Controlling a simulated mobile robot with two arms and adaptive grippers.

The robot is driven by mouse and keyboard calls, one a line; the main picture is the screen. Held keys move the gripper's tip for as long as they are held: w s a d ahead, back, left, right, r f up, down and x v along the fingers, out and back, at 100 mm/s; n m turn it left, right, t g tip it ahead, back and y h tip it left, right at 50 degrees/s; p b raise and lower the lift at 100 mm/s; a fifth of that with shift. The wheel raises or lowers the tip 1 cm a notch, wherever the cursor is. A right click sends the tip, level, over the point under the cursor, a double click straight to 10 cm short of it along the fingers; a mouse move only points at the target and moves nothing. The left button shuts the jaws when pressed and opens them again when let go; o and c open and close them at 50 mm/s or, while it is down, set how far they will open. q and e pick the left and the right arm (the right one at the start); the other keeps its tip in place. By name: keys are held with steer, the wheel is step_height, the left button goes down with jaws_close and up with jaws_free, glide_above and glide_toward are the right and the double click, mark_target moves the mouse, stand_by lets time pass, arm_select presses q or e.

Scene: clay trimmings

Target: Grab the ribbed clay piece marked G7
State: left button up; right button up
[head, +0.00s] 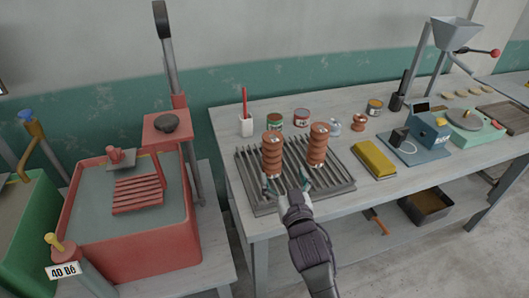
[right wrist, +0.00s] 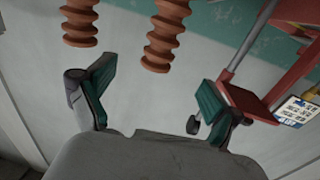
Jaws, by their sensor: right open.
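Two ribbed reddish-brown clay pieces stand upright on a slatted metal rack (head: 245,180) on the bench. The left ribbed piece (head: 272,156) and the right ribbed piece (head: 317,147) each have a small pale mark near the top, too small to read, so I cannot tell which is G7. My right gripper (head: 286,183) is open and empty at the rack's front, just before the left piece. In the right wrist view, two ribbed pieces (right wrist: 165,36) (right wrist: 80,22) show beyond the open fingers (right wrist: 155,95), apart from them. My left gripper is not in view.
A yellow block (head: 375,160) lies right of the rack. Small tins (head: 301,118), a white cup with a red stick (head: 246,124) and a small brown spool-shaped piece (head: 359,122) stand behind. A red tub (head: 85,235) stands left, beyond a gap.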

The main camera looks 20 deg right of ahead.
mark_target(276, 153)
steer(key=w, duration=0.3)
steer(key=w+d+p, duration=0.1)
steer(key=w, duration=0.2)
steer(key=shift+w+d, duration=0.1)
steer(key=shift+w, duration=0.65)
steer(key=shift+w+a, duration=0.2)
steer(key=shift+w, duration=0.1)
steer(key=w, duration=0.2)
steer(key=w+p, duration=0.1)
steer(key=w, duration=0.1)
steer(key=shift+w+f, duration=0.2)
steer(key=shift+w, duration=0.1)
steer(key=shift+s, duration=0.1)
steer(key=shift+c, duration=0.7)
jaws_close()
steer(key=shift+r, duration=0.15)
